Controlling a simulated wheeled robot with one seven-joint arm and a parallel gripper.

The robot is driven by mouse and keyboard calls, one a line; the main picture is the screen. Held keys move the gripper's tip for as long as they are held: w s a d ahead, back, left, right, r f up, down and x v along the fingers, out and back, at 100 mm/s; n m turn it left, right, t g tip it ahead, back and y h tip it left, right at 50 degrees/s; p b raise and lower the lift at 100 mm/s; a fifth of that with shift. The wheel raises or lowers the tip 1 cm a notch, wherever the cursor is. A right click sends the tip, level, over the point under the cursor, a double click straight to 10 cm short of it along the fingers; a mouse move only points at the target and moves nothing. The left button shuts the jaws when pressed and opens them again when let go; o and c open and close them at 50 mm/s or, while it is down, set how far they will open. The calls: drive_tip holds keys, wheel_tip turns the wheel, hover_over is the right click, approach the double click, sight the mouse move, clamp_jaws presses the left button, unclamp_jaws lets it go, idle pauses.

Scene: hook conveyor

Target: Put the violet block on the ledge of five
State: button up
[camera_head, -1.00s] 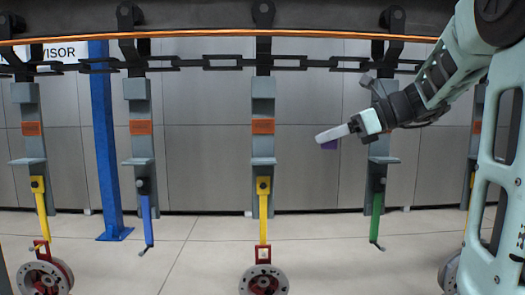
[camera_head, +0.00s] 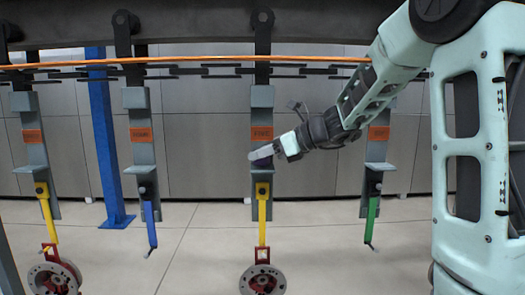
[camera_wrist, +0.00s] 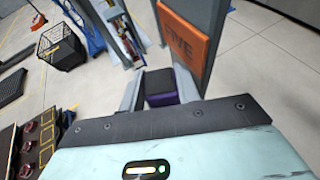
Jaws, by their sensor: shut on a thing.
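The violet block (camera_wrist: 161,88) is between the two fingers of my gripper (camera_wrist: 160,90) in the wrist view, and my gripper is shut on it. In the head view my gripper (camera_head: 263,154) is in front of the middle hanger (camera_head: 262,112), with the dark violet block (camera_head: 263,162) just below the fingers. The orange label of this hanger (camera_wrist: 185,40) reads FIVE in the wrist view, close beyond the block. The block is below the label, around the height of the ledge. The ledge is mostly hidden, and I cannot tell whether the block touches it.
Other grey hangers with orange labels (camera_head: 143,135) hang on both sides. A yellow hook (camera_head: 262,205) with a red and grey wheel (camera_head: 262,279) hangs under five. A blue post (camera_head: 105,150) stands to the left. A black crate (camera_wrist: 62,47) stands on the floor.

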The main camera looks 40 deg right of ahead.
drive_tip(key=shift+f, duration=0.35)
drive_tip(key=shift+f, duration=0.15)
drive_tip(key=o, duration=1)
